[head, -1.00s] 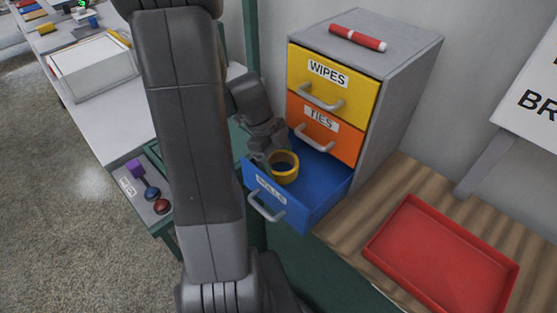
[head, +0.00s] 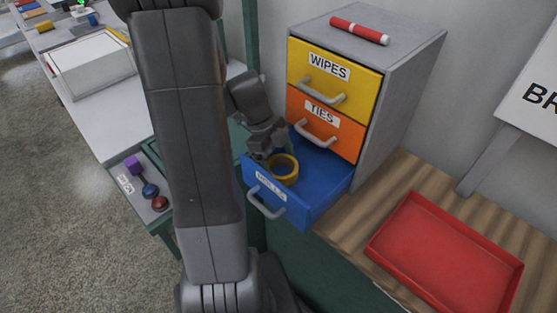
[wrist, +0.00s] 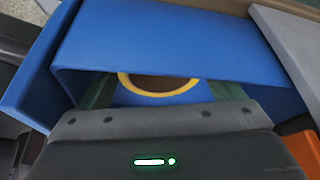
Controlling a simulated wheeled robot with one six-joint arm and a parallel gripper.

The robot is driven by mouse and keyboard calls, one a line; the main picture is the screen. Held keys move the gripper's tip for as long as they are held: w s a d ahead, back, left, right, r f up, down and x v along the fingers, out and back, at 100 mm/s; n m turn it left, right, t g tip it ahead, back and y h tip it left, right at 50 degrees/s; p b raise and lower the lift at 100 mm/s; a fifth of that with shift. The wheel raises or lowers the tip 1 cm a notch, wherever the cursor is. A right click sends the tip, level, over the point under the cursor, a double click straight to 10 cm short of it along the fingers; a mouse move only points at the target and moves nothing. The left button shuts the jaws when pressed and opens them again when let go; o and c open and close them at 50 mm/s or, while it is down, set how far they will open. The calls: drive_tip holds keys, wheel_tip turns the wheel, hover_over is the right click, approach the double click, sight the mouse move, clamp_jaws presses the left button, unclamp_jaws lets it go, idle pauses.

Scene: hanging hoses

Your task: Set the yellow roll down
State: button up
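The yellow roll (head: 284,176) is inside the open blue drawer (head: 318,208), behind its front panel, and appears to lie flat on the drawer's floor. In the wrist view the roll (wrist: 160,92) shows as a yellow ring between the two dark green fingers, with blue showing between it and the right finger. My gripper (head: 270,158) is over the drawer, just at the roll's upper left. Its fingers (wrist: 162,92) are spread wide and look open. The fingertips are partly hidden in the head view.
The closed orange TIES drawer (head: 322,128) and yellow WIPES drawer (head: 350,95) are above the blue one. A red marker-like cylinder (head: 359,31) lies on the grey cabinet. A red tray (head: 445,255) sits on the wooden top at right. My arm blocks the middle left.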

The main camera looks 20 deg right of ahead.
drive_tip(key=shift+r, duration=0.1)
drive_tip(key=shift+w+r+p, duration=0.15)
drive_tip(key=shift+r+p, duration=0.75)
drive_tip(key=shift+p, duration=0.1)
drive_tip(key=b+v, duration=0.1)
drive_tip(key=v, duration=1)
drive_tip(key=shift+a, duration=0.2)
drive_tip(key=shift+c, duration=0.5)
